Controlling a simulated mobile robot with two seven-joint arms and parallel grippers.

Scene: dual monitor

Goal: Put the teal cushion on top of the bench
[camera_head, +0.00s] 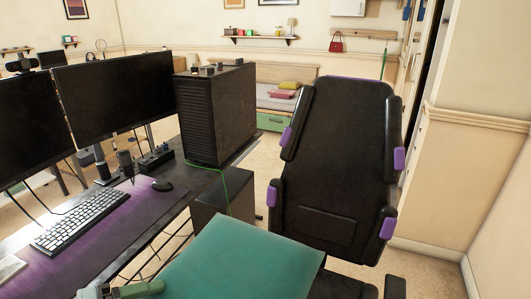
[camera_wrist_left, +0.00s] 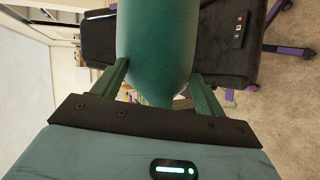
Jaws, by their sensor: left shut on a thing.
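The teal cushion (camera_head: 245,262) fills the bottom middle of the head view, in front of the chair and beside the desk. My left gripper (camera_head: 150,288) is at its lower left corner. In the left wrist view the cushion (camera_wrist_left: 158,45) stands between the two green fingers of the gripper (camera_wrist_left: 160,85), which is shut on it. The bench (camera_head: 262,98) is at the back against the wall, with a green drawer front and pink and yellow cushions on it. The computer tower and chair hide parts of it. My right gripper is not in view.
A black and purple chair (camera_head: 335,165) stands just beyond the cushion on the right. The desk (camera_head: 115,255) on the left bears two monitors, a keyboard (camera_head: 80,220) and a tall black computer tower (camera_head: 217,112). Some bare floor shows between the tower and chair.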

